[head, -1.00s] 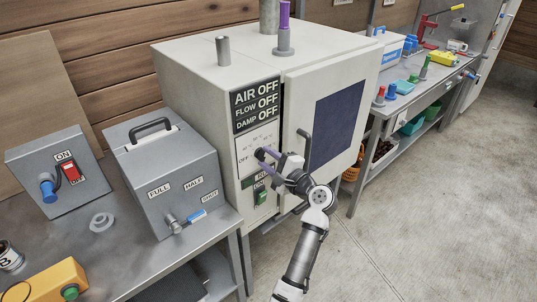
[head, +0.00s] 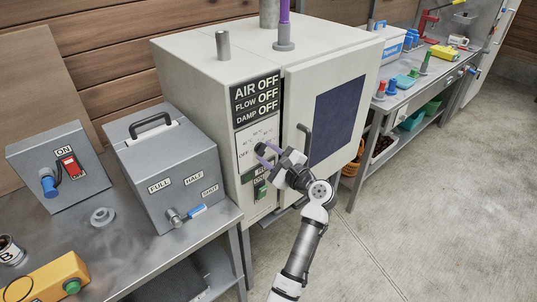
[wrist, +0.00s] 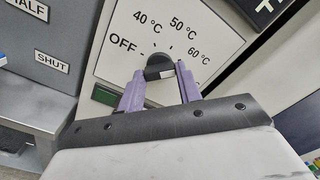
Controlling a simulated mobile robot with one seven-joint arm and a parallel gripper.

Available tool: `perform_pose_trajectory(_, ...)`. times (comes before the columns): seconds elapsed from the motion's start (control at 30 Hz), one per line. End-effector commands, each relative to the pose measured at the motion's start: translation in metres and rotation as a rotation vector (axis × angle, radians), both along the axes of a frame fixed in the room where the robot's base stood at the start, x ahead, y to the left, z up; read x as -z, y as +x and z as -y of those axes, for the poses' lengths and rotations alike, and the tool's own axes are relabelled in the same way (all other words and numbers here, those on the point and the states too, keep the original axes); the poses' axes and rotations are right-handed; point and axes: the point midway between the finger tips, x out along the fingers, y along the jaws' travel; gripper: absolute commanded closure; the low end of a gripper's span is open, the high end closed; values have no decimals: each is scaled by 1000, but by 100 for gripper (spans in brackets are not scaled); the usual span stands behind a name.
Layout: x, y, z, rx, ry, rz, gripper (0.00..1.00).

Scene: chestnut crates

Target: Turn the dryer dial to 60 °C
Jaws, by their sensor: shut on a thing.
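The dryer (head: 215,80) is a pale cabinet with a white dial plate (head: 246,145) on its front. In the wrist view the plate (wrist: 118,55) reads OFF, 40 °C, 50 °C and 60 °C from left to right, with more marks partly hidden at right. The dark round dial (wrist: 158,67) sits below these marks. My gripper (wrist: 160,80) has its two purple fingers shut on the dial, one at each side. I cannot make out where its pointer stands. In the head view my gripper (head: 261,153) reaches the plate and covers the dial.
A black display (head: 256,100) above the plate reads AIR OFF, FLOW OFF, DAMP OFF. A door handle (head: 304,145) stands out close to the right of my gripper. A green switch (head: 260,190) is below. A grey box (head: 165,165) with a lever stands at left.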

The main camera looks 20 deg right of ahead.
Motion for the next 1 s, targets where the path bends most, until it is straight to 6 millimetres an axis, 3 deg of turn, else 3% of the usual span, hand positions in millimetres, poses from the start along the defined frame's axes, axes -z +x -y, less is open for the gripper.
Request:
perform_pose_trajectory(0.17, 0, 0, 1, 2, -1, 0, 88)
perform_pose_trajectory(0.2, 0, 0, 1, 2, -1, 0, 64)
perform_pose_trajectory(0.37, 0, 0, 1, 1, -1, 0, 44)
perform_pose_trajectory(0.73, 2, -5, 3, 1, -1, 0, 44)
perform_pose_trajectory(0.87, 4, -23, 10, 5, -2, 0, 44)
perform_pose_trajectory(1.0, 5, -53, 21, 6, -4, 1, 44)
